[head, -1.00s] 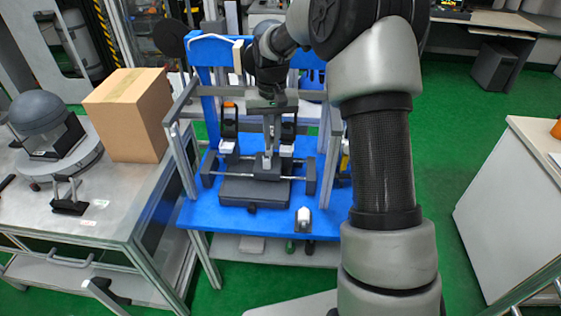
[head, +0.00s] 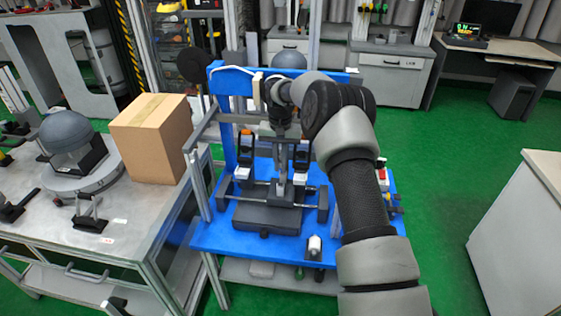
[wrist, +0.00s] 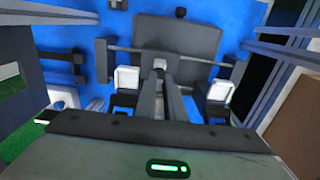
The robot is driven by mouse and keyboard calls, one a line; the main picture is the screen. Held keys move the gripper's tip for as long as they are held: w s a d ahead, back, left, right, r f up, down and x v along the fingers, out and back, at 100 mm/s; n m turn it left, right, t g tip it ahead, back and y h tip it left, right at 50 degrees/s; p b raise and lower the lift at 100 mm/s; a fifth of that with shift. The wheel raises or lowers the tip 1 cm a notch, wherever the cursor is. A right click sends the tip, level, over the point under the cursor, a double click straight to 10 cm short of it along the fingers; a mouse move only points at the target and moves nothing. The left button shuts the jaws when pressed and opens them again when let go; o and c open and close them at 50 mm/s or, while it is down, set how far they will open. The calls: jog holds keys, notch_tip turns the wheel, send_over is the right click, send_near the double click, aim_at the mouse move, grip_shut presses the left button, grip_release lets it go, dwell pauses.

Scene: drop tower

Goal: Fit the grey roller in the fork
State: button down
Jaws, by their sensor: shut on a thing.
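My gripper (head: 282,187) points down over the dark fixture (head: 268,218) on the blue bench. Its fingers are shut on a small grey piece (wrist: 160,63) at the middle of a thin crosswise rod (wrist: 201,57). The fingers hide most of this piece, and I cannot tell whether it is the grey roller. A dark two-pronged stand (head: 89,214) on the left table looks like a fork. A pale grey rounded piece (head: 314,243) stands in a dark holder at the bench's front edge.
Two black uprights with white blocks (head: 300,176) stand close on either side of my gripper. A grey frame and blue back panel (head: 227,88) enclose the bench. A cardboard box (head: 153,140) and grey dome (head: 66,132) stand on the left table. Green floor is free at the right.

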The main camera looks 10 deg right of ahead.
jog(key=shift+f+b, duration=1.85)
jog(key=shift+f, duration=1.7)
jog(key=shift+s+f+b, duration=0.3)
jog(key=shift+f+b, duration=0.15)
jog(key=shift+f, duration=0.4)
jog(key=shift+d, duration=0.1)
jog(key=c, duration=1.9)
grip_release()
jog(key=shift+o, duration=0.7)
notch_tip(320, 180, up, 18)
jog(key=p, duration=0.2)
jog(key=shift+w+a+r, duration=0.15)
jog(key=shift+a, duration=0.05)
jog(key=shift+r, duration=0.55)
